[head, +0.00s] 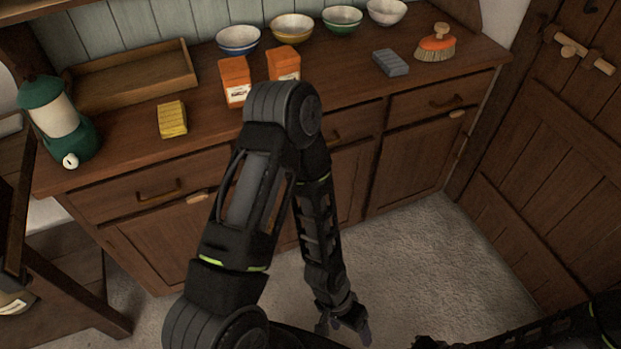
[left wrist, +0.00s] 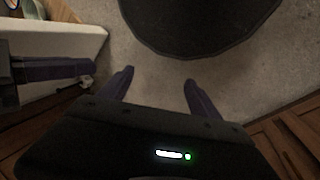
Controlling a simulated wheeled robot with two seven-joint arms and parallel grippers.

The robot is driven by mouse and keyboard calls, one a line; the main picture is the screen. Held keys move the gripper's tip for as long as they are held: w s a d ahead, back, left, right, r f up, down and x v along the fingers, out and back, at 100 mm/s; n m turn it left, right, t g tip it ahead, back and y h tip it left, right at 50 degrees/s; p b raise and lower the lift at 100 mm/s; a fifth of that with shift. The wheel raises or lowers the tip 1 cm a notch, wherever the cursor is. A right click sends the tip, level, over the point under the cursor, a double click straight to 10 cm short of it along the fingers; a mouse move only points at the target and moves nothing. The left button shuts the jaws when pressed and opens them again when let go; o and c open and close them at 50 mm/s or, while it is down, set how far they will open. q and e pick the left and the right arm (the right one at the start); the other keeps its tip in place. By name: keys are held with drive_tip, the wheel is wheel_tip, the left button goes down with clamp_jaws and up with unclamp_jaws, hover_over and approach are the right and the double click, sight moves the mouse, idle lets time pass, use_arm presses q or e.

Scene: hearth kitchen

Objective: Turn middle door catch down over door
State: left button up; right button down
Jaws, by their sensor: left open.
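The dresser's middle lower door (head: 350,182) is partly hidden behind my left arm. I cannot make out its catch; the arm covers that area. The left door (head: 150,245) has a pale wooden catch (head: 197,197) lying roughly level at its top edge. The right door (head: 415,160) has a similar catch (head: 457,113) at its top edge. My left gripper (head: 345,326) hangs low over the floor in front of the dresser, apart from the doors. It is open and empty in the left wrist view (left wrist: 158,77). My right gripper (head: 428,343) is only partly visible at the bottom edge.
A plank door (head: 555,130) stands at right. The floor (head: 420,240) is clear.

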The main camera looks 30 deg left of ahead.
use_arm(q)
drive_tip(key=s+a+f+m+g+y+b, duration=0.25)
drive_tip(key=a+f+m+b, duration=0.2)
drive_tip(key=a, duration=0.25)
drive_tip(key=s+a+f+m+g+y+b, duration=0.1)
drive_tip(key=s+a+f+m+y+b, duration=0.1)
drive_tip(key=a+f+m+y+b, duration=0.3)
drive_tip(key=w+a+m+t+y+b, duration=0.2)
drive_tip(key=w+a+m+y+b, duration=0.4)
drive_tip(key=a, duration=0.7)
drive_tip(key=w+a+r+m+t+y+b, duration=0.2)
drive_tip(key=w+a+r+t, duration=0.15)
drive_tip(key=w, duration=0.35)
drive_tip(key=w+a+r+m+t+y+b, duration=0.1)
drive_tip(key=w+a+r+m+t+y, duration=0.2)
drive_tip(key=w, duration=0.5)
drive_tip(key=w+d+r+m+t+b, duration=0.1)
drive_tip(key=w+d+r+m+t, duration=0.1)
drive_tip(key=w+r+t, duration=0.3)
drive_tip(key=w+r+m, duration=0.1)
drive_tip(key=w+r, duration=0.3)
drive_tip(key=r, duration=0.1)
drive_tip(key=shift+d+m+t+b, duration=0.3)
drive_tip(key=shift+m+t+b, duration=0.05)
drive_tip(key=shift+t+b, duration=0.05)
drive_tip(key=shift+y, duration=0.25)
